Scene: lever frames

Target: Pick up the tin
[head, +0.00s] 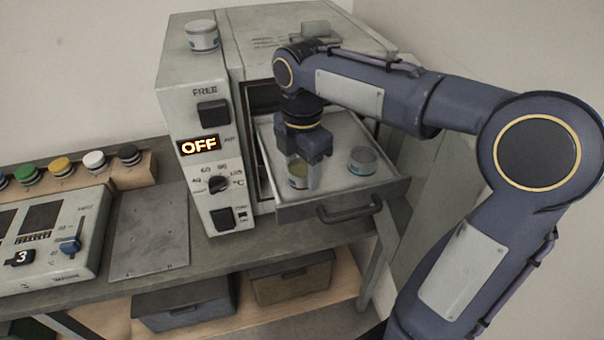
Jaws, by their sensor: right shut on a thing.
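A small tin (299,176) with a yellowish label stands in the pulled-out drawer (342,197) of the oven-like machine. My right gripper (304,160) points down over this tin and is shut on it, its fingers hiding the upper part. A second, grey tin (363,159) stands in the same drawer to the right, apart from the gripper. A third, pale tin (202,37) stands on top of the machine at the left. My left gripper is not in view.
The machine (191,110) shows OFF on its display. A plate (150,232), a control panel (52,242) and several coloured knobs lie to the left on the bench. Two bins (290,278) (185,303) sit on the shelf below. The drawer's handle (349,210) sticks out in front.

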